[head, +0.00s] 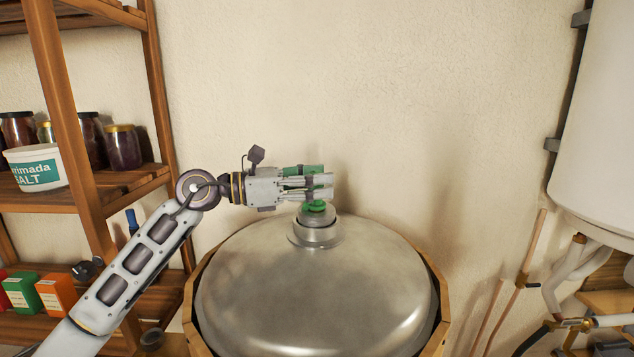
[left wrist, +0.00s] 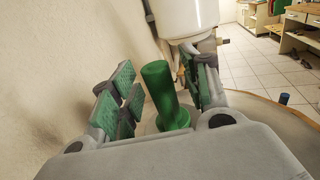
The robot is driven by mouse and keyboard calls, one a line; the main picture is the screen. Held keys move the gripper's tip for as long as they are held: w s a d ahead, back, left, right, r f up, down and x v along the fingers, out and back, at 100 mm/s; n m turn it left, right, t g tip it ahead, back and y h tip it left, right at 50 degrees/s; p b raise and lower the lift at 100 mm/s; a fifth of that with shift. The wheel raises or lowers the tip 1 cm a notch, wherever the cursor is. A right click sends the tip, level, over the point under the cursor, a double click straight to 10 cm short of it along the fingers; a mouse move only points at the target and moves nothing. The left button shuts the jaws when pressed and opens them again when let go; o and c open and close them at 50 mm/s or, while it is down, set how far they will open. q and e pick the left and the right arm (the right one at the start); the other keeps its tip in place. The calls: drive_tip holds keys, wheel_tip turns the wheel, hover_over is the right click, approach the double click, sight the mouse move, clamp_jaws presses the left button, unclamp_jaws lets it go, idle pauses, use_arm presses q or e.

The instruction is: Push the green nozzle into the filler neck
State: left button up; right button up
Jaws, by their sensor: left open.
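The green nozzle (head: 317,207) shows just above the grey metal filler neck (head: 317,232), on top of the domed tank lid. Its lower end meets the neck's mouth; how deep it sits I cannot tell. My left gripper (head: 326,187) reaches in from the left directly over the neck, and its fingers hide the nozzle's upper part in the head view. In the left wrist view the nozzle (left wrist: 164,95) stands between the green-padded fingers, closer to the right one, with a gap on the left. The left gripper is open. My right gripper is not in view.
The domed metal lid (head: 315,290) sits in a wooden-rimmed surround. A wooden shelf (head: 62,100) with jars and a salt tub (head: 35,167) stands at left. A white tank (head: 600,120) and pipes (head: 570,275) are at right. The wall behind is bare.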

use_arm(q)
drive_tip(key=v, duration=1.1)
drive_tip(key=shift+s+a, duration=0.2)
drive_tip(key=shift+a, duration=0.2)
idle(0.4)
drive_tip(key=shift+f, duration=0.1)
